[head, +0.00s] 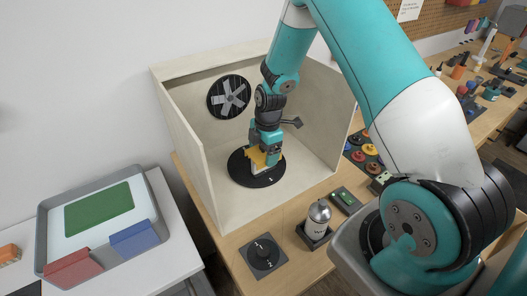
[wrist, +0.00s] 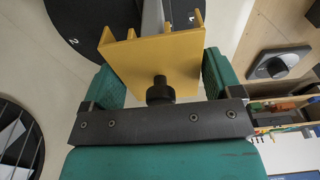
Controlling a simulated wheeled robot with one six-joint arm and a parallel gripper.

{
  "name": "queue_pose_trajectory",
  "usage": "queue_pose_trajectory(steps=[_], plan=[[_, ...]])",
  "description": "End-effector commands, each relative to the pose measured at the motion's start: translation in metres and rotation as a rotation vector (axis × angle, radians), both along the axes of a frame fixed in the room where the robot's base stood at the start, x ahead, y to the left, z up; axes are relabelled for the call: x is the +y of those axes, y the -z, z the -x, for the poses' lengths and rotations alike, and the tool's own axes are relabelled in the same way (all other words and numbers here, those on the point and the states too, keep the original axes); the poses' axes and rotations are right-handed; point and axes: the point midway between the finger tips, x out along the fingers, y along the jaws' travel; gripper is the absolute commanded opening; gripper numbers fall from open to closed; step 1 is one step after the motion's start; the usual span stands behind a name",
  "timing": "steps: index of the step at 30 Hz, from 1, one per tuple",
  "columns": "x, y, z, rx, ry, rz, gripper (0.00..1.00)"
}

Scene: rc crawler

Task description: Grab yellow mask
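The yellow mask (wrist: 150,62) is an angular yellow piece with a dark round knob on its near side. The mask fits against a grey upright part (wrist: 152,15) above the black numbered turntable (wrist: 82,38). In the head view the mask (head: 258,158) shows at my gripper (head: 265,152), low over the turntable (head: 250,181) inside the booth. The mask's far side is hidden.
The pale booth (head: 190,140) has side walls close around my arm and a fan (head: 229,97) on its back wall. In front stand a spray can (head: 318,217) in a holder and a black dial (head: 263,254). A grey tray (head: 150,200) lies on the left table.

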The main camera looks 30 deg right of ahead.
Motion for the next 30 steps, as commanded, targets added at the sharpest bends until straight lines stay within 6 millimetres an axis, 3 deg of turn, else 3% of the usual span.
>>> queue_pose_trajectory(steps=[1, 3, 4, 14, 19, 23, 30], plan=[[0.000, 0.000, 0.000, 0.000, 0.000, 0.000, 0.72], [0.000, 0.000, 0.000, 0.000, 0.000, 0.000, 0.56], [0.000, 0.000, 0.000, 0.000, 0.000, 0.000, 0.53], [0.000, -0.002, 0.000, 0.000, 0.000, 0.000, 0.53], [0.000, -0.016, -0.001, -0.003, 0.000, 0.000, 0.53], [0.000, -0.040, -0.002, -0.008, 0.001, 0.001, 0.53], [0.000, -0.114, -0.001, -0.010, 0.001, 0.001, 0.53]])
